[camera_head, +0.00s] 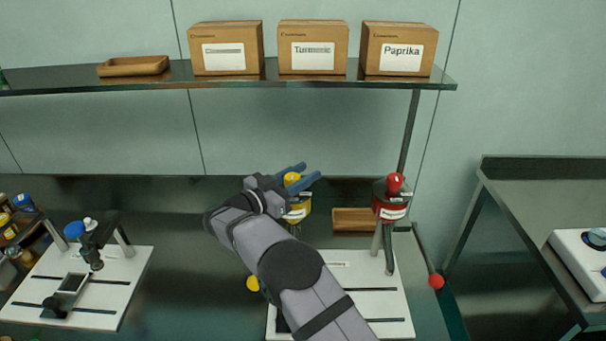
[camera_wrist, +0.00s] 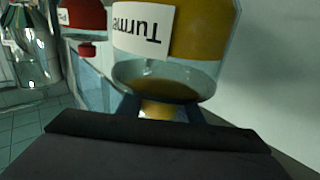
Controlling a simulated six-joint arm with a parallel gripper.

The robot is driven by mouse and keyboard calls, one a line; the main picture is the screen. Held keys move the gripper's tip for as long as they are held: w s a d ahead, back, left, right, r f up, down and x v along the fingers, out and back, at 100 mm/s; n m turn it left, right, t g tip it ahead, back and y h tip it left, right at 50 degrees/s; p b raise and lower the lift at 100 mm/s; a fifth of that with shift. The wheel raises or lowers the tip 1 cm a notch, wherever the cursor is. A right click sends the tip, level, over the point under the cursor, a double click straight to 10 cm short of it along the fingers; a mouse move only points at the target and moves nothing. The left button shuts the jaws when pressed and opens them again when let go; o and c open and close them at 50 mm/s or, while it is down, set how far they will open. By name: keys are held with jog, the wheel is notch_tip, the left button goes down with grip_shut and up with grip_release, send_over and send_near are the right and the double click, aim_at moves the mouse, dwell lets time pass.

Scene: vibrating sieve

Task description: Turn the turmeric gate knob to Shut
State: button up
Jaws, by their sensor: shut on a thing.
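The turmeric hopper (camera_head: 297,212) stands behind my forearm, with yellow contents and a white label; it fills the upper middle of the wrist view (camera_wrist: 205,30), its label upside down. My gripper (camera_head: 303,175) is shut on the yellow knob (camera_head: 292,179) at the hopper's top. In the wrist view the knob (camera_wrist: 160,109) shows between my jaws (camera_wrist: 163,110), close to the hopper's rim. A second yellow ball (camera_head: 252,283) shows low, left of my forearm. The knob's setting marks cannot be read.
The red paprika hopper (camera_head: 391,207) with a red knob (camera_head: 395,182) stands to the right. A red ball (camera_head: 436,282) ends a rod beside the white base plate (camera_head: 395,315). A shelf (camera_head: 230,84) with labelled boxes runs above. A wooden tray (camera_head: 352,220) lies between the hoppers.

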aim_at(286, 183)
jog(key=shift+r, duration=0.25)
jog(key=o, duration=1)
jog(key=shift+f, duration=0.1)
jog(key=shift+o, duration=0.2)
jog(key=b+v, duration=0.2)
jog(key=v, duration=0.3)
jog(key=shift+s+a+f, duration=0.1)
jog(key=shift+s+a, duration=0.1)
jog(key=shift+a, duration=0.05)
jog(key=shift+b+v, duration=0.45)
jog(key=shift+v, duration=0.35)
